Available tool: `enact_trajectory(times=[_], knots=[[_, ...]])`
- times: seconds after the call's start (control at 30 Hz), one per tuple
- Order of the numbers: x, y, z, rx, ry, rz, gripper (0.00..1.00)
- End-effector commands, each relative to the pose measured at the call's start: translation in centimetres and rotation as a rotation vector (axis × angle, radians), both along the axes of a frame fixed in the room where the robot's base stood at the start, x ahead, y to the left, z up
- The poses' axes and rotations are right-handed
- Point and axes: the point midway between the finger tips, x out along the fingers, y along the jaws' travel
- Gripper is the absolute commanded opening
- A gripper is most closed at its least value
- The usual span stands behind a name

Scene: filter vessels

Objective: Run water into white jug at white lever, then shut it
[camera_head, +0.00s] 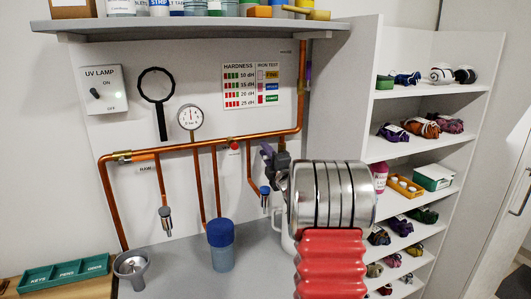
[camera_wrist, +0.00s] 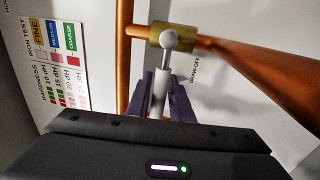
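In the head view my gripper (camera_head: 270,157) is at the pipe above a tap spout (camera_head: 265,195) with a blue ring, and the lever is hidden. A white curved part (camera_head: 284,230), perhaps the white jug's handle, shows left of my arm; the rest is hidden. No water stream is visible.
A blue-topped container (camera_head: 221,248) and a metal funnel-shaped cup (camera_head: 131,266) stand on the grey counter. Another spout (camera_head: 166,220) hangs at the left. A pressure gauge (camera_head: 190,117) and magnifier (camera_head: 157,88) are on the wall. Shelves (camera_head: 430,88) stand at the right.

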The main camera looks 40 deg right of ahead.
Motion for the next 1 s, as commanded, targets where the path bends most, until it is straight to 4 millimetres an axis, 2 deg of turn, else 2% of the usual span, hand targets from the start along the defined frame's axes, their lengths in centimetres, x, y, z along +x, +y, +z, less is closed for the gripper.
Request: enact_trajectory(times=[0.27, 0.53, 1.0], knots=[[0.05, -0.04, 0.04, 0.000, -0.001, 0.000, 0.19], [0.03, -0.05, 0.01, 0.000, 0.000, -0.001, 0.00], [0.02, -0.06, -0.15, 0.002, 0.003, -0.001, 0.00]])
